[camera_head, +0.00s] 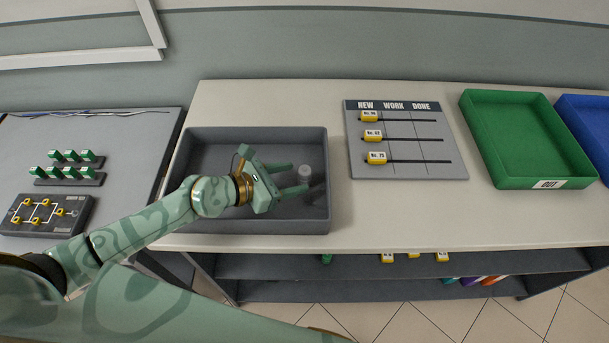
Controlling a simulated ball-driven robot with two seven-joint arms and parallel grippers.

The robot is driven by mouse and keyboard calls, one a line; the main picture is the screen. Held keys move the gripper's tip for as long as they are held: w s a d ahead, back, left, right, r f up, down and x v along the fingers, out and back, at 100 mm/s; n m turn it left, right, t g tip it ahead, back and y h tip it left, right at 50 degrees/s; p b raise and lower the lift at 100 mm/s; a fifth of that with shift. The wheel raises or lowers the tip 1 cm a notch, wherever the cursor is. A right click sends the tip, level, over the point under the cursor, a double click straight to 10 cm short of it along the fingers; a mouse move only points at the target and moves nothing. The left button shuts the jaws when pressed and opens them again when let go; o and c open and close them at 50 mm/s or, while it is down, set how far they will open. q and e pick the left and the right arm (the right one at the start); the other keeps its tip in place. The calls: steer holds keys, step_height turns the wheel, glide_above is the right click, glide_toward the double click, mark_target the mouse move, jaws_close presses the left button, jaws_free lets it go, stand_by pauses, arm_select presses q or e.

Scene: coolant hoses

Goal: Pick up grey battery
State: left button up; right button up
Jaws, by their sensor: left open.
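A small light-grey cylinder (305,172), which looks like the grey battery, is in the right part of the dark grey bin (255,134) on the table. My left gripper (299,178) reaches into the bin from the left. Its two green fingers are open and point right, one toward the back and one toward the front. The cylinder is at the fingertips; I cannot tell whether they touch it. A dark patch beside the cylinder is too small to make out. My right gripper is not in view.
Right of the bin stands a board with yellow tags (399,170), then a green tray (514,183) and a blue tray (582,130). A side table on the left holds green blocks (70,172) and a dark panel (36,226). The table front is clear.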

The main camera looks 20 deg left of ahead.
mark_target(305, 174)
arm_select(q)
steer(key=x, duration=0.4)
steer(key=shift+w+d+b, duration=0.2)
steer(key=shift+b, duration=0.1)
steer(key=shift+s+r, duration=0.1)
steer(key=c, duration=1.1)
